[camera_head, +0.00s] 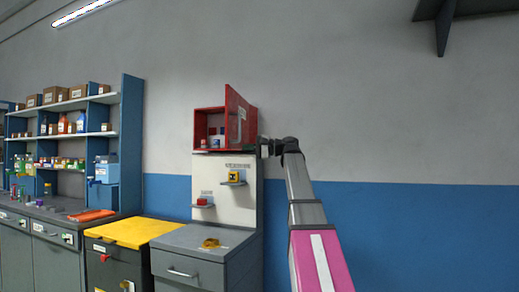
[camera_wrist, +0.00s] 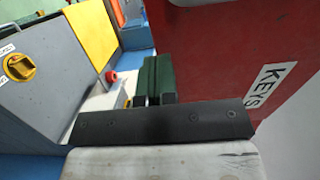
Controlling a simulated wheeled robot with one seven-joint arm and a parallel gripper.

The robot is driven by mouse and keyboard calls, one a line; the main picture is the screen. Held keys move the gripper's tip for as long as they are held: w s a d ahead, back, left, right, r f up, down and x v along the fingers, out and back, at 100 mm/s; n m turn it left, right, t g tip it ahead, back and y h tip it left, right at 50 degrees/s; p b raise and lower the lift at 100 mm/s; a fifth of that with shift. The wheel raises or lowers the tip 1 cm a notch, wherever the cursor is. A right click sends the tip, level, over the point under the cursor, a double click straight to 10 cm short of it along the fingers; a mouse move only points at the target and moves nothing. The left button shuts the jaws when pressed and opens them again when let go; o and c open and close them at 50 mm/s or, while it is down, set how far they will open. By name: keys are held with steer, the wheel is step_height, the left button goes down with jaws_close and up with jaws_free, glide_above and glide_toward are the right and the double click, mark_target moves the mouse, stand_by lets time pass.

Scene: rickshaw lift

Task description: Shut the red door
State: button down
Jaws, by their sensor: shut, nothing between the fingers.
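The red door (camera_head: 240,118) of the red wall cabinet (camera_head: 208,110) stands open, swung out from the box. In the head view the cabinet's inside shows at its left. My gripper (camera_head: 263,147) is by the door's lower right edge. In the wrist view the red door (camera_wrist: 225,50) fills the upper right, with a white KEYS label on its face. My gripper (camera_wrist: 155,78) shows there as green fingers, shut and empty, just left of the door. I cannot tell whether they touch it.
Small items sit inside the cabinet. Below it are a white panel (camera_head: 222,210) with small ledges and a grey drawer unit (camera_head: 190,268). A yellow-topped bin (camera_head: 130,232) and blue shelving (camera_head: 131,140) stand to the left.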

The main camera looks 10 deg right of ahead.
mark_target(234, 147)
steer(key=shift+x, duration=1.75)
steer(key=shift+a, duration=0.15)
